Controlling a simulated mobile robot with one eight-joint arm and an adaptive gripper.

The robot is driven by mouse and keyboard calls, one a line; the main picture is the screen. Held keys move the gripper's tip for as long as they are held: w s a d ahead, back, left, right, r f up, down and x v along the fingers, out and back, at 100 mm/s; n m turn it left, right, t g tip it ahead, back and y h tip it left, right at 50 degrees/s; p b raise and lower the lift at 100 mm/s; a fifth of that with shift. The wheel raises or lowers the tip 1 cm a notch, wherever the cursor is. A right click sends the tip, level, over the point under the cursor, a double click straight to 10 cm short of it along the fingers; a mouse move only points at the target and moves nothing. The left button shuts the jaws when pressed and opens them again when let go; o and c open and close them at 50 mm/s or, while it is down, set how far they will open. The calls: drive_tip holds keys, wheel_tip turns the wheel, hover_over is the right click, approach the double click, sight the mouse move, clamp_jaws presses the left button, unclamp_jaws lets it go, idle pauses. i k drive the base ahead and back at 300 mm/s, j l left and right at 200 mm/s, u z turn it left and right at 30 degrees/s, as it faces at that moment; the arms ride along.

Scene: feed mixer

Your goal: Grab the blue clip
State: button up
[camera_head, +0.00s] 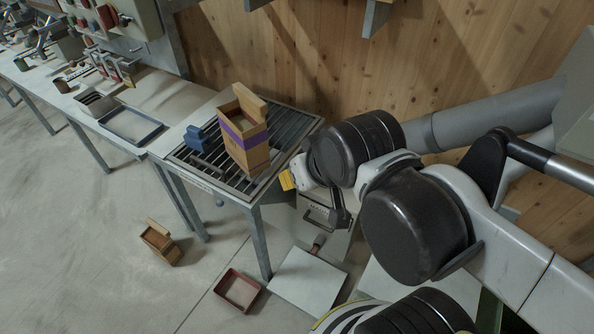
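The blue clip (196,139) stands on the slatted metal grate at the end of the table, left of a tall cardboard box. Nothing is touching it from above. My gripper (341,212) is at the right, past the table's right edge and apart from the clip. My own dark wrist joints partly cover it. Its fingers are small and dark here, so I cannot tell whether they are open or shut. I see nothing clearly held in it.
The open cardboard box (250,152) with a purple band stands on the grate (213,176), between the clip and my arm. A blue-grey tray (131,135) lies farther left. A wooden crate (160,253) and red tray (238,290) are on the floor.

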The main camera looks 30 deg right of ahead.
sight(194, 139)
drive_tip(key=i+j+z, duration=0.45)
drive_tip(key=j, duration=1)
drive_tip(key=j+z, duration=0.45)
drive_tip(key=j, duration=1)
drive_tip(key=k+j+z, duration=0.15)
drive_tip(key=j+z, duration=0.3)
drive_tip(key=j, duration=1.1)
